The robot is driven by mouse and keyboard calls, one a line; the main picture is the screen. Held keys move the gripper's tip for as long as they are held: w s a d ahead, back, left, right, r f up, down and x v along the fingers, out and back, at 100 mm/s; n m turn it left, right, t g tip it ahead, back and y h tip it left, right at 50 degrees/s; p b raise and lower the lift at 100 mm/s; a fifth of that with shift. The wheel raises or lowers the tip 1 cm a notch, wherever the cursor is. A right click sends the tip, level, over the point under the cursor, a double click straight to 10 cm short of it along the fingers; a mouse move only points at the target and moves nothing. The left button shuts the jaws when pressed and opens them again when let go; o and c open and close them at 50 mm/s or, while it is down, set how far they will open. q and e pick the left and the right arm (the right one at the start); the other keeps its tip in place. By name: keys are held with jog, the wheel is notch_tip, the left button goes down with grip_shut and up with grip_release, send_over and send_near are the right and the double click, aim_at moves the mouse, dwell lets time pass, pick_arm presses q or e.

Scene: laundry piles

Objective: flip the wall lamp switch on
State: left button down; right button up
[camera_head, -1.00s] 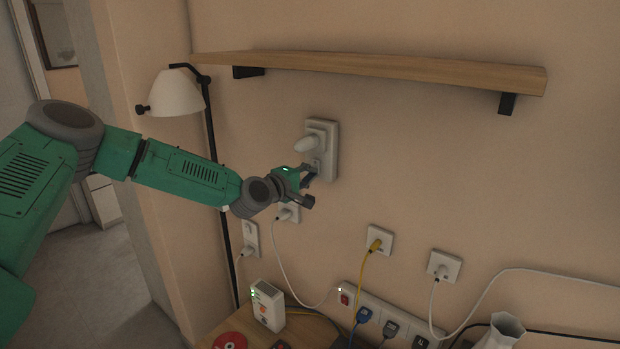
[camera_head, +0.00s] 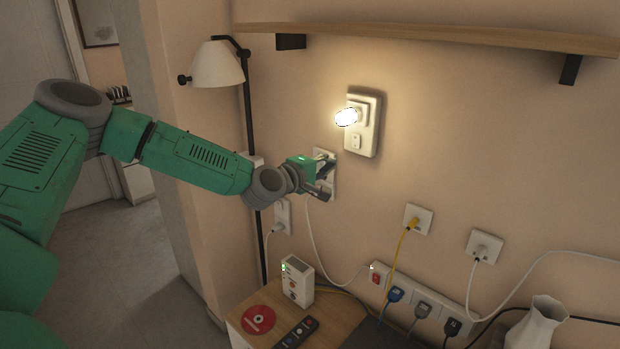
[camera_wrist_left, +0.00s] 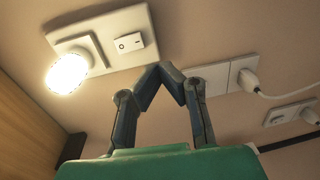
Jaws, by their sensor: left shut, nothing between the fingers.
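The wall lamp (camera_head: 346,117) is lit. Its bulb glows from a pale plate (camera_head: 366,140) on the wall and also shows in the left wrist view (camera_wrist_left: 67,74). The small white rocker switch (camera_head: 356,142) sits on that plate below the bulb; it is clear in the left wrist view (camera_wrist_left: 130,43). My left gripper (camera_head: 326,178) is shut and empty, below and left of the switch and apart from it. In the left wrist view its fingers (camera_wrist_left: 163,72) meet near the plate's edge. My right gripper is not in view.
A wooden shelf (camera_head: 440,38) runs above the plate. A floor lamp (camera_head: 216,64) stands left. A socket plate (camera_head: 328,164) is behind my gripper. Below are a plugged power strip (camera_head: 412,282), a white box (camera_head: 297,281), a red disc (camera_head: 258,319), a remote (camera_head: 300,331) and a vase (camera_head: 538,325).

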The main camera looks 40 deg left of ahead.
pick_arm(q)
jog(key=s, duration=0.6)
jog(key=shift+a+f, duration=0.15)
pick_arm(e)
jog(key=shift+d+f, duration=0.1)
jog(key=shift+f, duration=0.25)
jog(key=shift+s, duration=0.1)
